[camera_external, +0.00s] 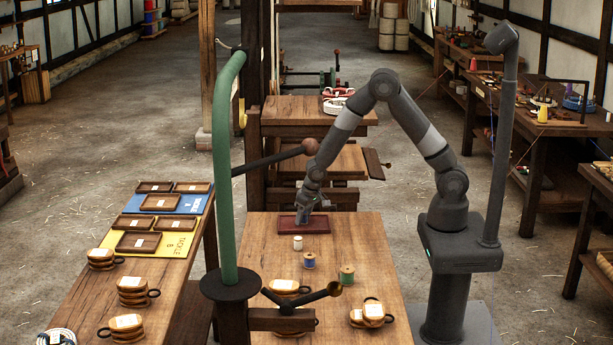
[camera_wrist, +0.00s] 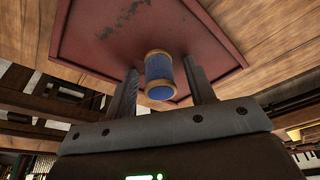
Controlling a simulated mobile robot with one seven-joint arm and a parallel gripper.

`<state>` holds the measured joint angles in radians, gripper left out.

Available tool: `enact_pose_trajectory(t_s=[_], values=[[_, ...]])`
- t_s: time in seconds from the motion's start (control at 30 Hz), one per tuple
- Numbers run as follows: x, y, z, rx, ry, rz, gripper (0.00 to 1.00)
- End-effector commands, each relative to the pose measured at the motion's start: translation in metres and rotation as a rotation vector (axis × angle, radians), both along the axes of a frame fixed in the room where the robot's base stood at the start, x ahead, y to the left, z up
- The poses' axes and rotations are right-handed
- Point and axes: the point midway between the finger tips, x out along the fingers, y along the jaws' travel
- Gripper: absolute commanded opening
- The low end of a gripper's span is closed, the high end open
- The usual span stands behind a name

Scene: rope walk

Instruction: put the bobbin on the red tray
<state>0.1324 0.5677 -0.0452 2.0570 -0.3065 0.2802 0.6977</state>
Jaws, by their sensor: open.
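The red tray (camera_external: 318,224) lies flat at the far end of the wooden table; it fills the upper part of the wrist view (camera_wrist: 100,45). A bobbin with blue thread and tan ends (camera_wrist: 159,72) shows in the wrist view against the red tray, between my fingers. My gripper (camera_external: 303,217) is over the left part of the tray, pointing down. Its fingers (camera_wrist: 162,85) are open, with a gap on both sides of the bobbin. In the external view my gripper mostly hides this bobbin. I cannot tell whether its lower end touches the tray.
A white spool (camera_external: 297,243), another blue spool (camera_external: 309,261) and a green spool (camera_external: 347,274) stand in front of the tray. Coiled bundles (camera_external: 372,312) lie nearer. A green curved post (camera_external: 232,170) rises at the left. A side table holds brown trays (camera_external: 137,242).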

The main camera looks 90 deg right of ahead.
Motion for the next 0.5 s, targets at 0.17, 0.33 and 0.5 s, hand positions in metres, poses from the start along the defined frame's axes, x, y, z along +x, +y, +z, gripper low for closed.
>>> enact_pose_trajectory(t_s=[0.17, 0.33, 0.5], values=[[0.000, 0.001, 0.006, -0.001, -0.001, 0.000, 0.50], [-0.005, 0.004, 0.029, -0.001, -0.004, 0.001, 0.50], [-0.012, 0.008, 0.060, 0.000, -0.005, 0.000, 0.50]])
